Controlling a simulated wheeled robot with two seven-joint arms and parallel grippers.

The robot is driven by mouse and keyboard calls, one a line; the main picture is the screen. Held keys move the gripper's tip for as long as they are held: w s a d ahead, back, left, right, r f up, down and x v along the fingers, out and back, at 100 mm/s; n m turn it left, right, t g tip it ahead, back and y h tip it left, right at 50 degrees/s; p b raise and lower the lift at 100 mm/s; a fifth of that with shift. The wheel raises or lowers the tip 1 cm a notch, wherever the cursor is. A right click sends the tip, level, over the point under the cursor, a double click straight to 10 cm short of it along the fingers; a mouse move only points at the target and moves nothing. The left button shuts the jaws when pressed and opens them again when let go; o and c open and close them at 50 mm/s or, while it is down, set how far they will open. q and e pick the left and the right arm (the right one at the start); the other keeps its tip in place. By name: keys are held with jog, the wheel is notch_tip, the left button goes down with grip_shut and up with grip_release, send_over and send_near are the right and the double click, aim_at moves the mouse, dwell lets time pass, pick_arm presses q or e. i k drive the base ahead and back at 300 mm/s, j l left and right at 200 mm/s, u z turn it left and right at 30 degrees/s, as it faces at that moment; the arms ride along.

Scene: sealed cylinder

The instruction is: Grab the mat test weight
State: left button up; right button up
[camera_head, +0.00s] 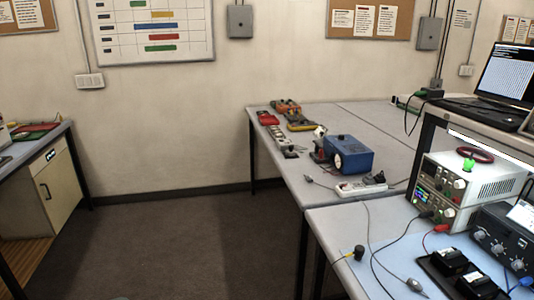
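A small dark upright cylinder (359,253) stands near the left edge of the pale blue mat (335,225) on the near right bench. It looks like the test weight, but it is too small to be sure. A thin cable with a yellow part lies close beside it, and I cannot tell whether they touch. Neither of my grippers is in view.
A black tray (462,274), power supply (470,183) and dark knobbed box (503,238) crowd the right. Dark floor (170,245) lies clear at left.

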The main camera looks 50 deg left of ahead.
aim_at(289, 152)
jog(key=u, duration=1.35)
jog(key=i+j+z, duration=0.15)
jog(key=z, duration=0.3)
jog(key=i+j+z, duration=0.1)
jog(key=z, duration=0.4)
jog(key=i+j+z, duration=0.2)
jog(key=j, duration=0.35)
jog(key=i+j+z, duration=0.2)
jog(key=j, duration=0.4)
jog(key=j+z, duration=0.25)
jog(key=j, duration=0.3)
jog(key=i+j, duration=0.1)
jog(key=j, duration=0.55)
jog(key=i+j, duration=0.1)
jog(key=j, duration=1.25)
jog(key=i+j+z, duration=0.1)
jog(key=j, duration=0.55)
jog(key=i, duration=0.05)
